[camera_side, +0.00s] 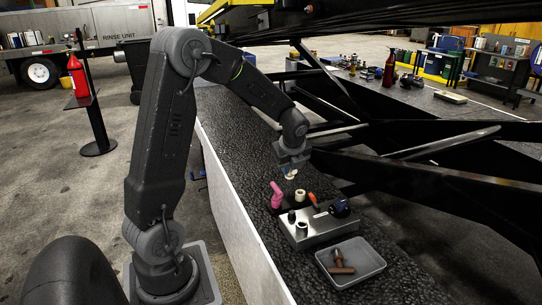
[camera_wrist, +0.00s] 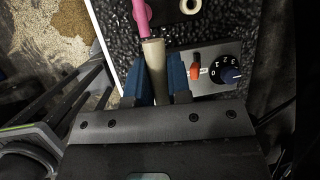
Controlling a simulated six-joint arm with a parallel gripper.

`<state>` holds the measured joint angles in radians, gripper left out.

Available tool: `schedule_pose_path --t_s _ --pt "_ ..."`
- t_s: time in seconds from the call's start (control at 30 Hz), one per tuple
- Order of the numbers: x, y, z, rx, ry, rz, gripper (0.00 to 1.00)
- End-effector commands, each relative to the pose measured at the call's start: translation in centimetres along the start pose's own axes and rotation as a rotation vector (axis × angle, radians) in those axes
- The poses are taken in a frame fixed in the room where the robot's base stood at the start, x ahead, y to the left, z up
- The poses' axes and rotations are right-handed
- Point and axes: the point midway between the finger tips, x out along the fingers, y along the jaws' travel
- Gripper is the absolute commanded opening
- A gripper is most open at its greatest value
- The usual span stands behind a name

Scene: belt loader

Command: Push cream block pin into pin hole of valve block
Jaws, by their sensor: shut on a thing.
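My gripper (camera_side: 290,168) hangs above the dark bench top, behind the valve block in the side view. In the wrist view my gripper (camera_wrist: 157,78) has its two blue fingers shut on a cream pin (camera_wrist: 154,56), which points away from the wrist. The pin's tip (camera_side: 292,176) shows small below the fingers in the side view. I cannot tell which opening is the pin hole.
A pink object (camera_side: 276,196) and a cream ring-shaped piece (camera_side: 300,195) stand near the block. A grey tray (camera_side: 372,268) with brown parts lies in front. Black beams (camera_side: 420,180) run along the right side. The bench behind my gripper is clear.

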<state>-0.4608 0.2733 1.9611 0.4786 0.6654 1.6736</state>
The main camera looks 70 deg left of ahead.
Motion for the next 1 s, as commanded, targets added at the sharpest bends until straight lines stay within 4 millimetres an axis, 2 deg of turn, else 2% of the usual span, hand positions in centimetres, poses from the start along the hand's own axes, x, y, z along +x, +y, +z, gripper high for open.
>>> schedule_pose_path --t_s 0.03,0.1,0.2,0.3,0.47,0.8,1.0 --pt "-1.2 -0.3 -2.1 0.017 0.0 0.005 0.0" --pt "-2.4 -0.3 -4.4 0.019 0.001 0.022 0.0" --pt "-3.9 0.0 -7.0 0.02 0.001 0.043 0.0" --pt "-5.0 0.3 -8.7 0.02 0.001 0.057 0.0" --pt "-5.7 0.6 -9.7 0.017 0.001 0.069 0.0" --pt "-5.7 0.6 -9.7 0.018 0.0 0.077 0.0" --pt "-4.7 0.8 -10.0 0.019 0.0 0.078 0.0"
